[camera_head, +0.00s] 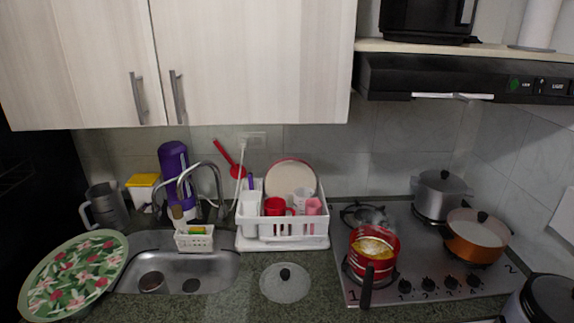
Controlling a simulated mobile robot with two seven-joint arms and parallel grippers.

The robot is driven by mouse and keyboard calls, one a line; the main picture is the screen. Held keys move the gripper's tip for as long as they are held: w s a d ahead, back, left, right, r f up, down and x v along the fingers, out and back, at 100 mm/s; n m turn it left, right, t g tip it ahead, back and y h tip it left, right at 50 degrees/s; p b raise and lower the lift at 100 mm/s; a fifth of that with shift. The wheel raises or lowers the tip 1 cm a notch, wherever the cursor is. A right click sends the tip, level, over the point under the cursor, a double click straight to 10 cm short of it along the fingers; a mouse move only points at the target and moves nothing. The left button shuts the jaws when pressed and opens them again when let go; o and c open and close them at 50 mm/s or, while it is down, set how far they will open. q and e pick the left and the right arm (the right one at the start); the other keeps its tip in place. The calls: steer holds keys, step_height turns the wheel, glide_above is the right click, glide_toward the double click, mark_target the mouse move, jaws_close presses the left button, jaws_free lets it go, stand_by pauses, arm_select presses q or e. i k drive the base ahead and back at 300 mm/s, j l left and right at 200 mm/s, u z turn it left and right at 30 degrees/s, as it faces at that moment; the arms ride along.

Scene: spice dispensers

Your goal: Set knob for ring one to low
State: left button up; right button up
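The stove (415,230) has a row of several black knobs along its front edge. The leftmost knob (405,286) is dark and small. Beside it are a second knob (428,284), a third knob (451,283) and the rightmost knob (473,281). Their pointer settings are too small to read. A "1" is marked at the stove's front left corner, by the ring under a red pot (388,262) with yellow food and steam above it. A "2" is marked at the right edge. Neither gripper is in view.
The red pot's dark handle (367,287) sticks out over the front edge, left of the knobs. An orange lidded pan (476,236) and a silver lidded pot (440,195) stand on the right rings. A glass lid (285,283) lies on the counter. A dark-lidded appliance (545,300) is front right.

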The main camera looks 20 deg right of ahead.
mark_target(404, 286)
steer(key=z, duration=1.35)
